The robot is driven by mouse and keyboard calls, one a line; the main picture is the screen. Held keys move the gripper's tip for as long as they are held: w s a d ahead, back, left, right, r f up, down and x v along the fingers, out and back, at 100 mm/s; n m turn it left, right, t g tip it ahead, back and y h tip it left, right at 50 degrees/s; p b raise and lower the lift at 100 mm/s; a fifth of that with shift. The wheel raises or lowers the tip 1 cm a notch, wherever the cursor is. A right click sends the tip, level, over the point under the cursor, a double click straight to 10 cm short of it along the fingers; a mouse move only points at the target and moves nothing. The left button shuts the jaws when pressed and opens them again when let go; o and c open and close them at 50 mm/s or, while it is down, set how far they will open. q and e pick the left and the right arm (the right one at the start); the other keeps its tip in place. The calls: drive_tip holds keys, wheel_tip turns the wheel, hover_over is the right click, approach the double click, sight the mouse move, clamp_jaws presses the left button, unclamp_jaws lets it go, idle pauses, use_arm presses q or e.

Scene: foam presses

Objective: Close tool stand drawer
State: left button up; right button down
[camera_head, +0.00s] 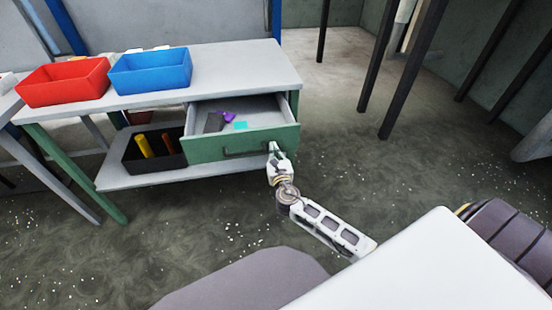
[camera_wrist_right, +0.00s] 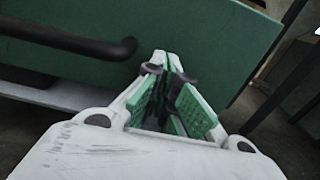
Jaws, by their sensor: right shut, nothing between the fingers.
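The tool stand drawer (camera_head: 243,142) has a green front and a dark bar handle (camera_head: 246,153). It is pulled out from under the grey top of the tool stand (camera_head: 220,74), and its inside shows. My right gripper (camera_head: 273,147) is shut and empty at the right part of the drawer front, right of the handle. In the right wrist view the closed fingertips (camera_wrist_right: 163,62) are at the green drawer front (camera_wrist_right: 215,45), with the handle (camera_wrist_right: 100,45) to their left. I cannot tell whether they touch the front. My left gripper is not in view.
A purple item (camera_head: 228,117) and a cyan item (camera_head: 240,125) lie in the drawer. A red bin (camera_head: 62,84) and a blue bin (camera_head: 150,74) stand on the top. A black bin (camera_head: 150,163) stands on the lower shelf. Dark posts (camera_head: 400,70) rise at the right.

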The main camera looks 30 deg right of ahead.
sight(264, 120)
drive_tip(key=x, duration=0.8)
drive_tip(key=b+x, duration=0.1)
drive_tip(key=x, duration=0.3)
drive_tip(key=shift+f, duration=0.1)
drive_tip(key=b+x, duration=0.2)
drive_tip(key=x, duration=0.4)
drive_tip(key=b+x, duration=0.2)
drive_tip(key=x, duration=0.3)
drive_tip(key=shift+w, duration=0.1)
drive_tip(key=shift+w+d, duration=0.1)
drive_tip(key=shift+w, duration=0.15)
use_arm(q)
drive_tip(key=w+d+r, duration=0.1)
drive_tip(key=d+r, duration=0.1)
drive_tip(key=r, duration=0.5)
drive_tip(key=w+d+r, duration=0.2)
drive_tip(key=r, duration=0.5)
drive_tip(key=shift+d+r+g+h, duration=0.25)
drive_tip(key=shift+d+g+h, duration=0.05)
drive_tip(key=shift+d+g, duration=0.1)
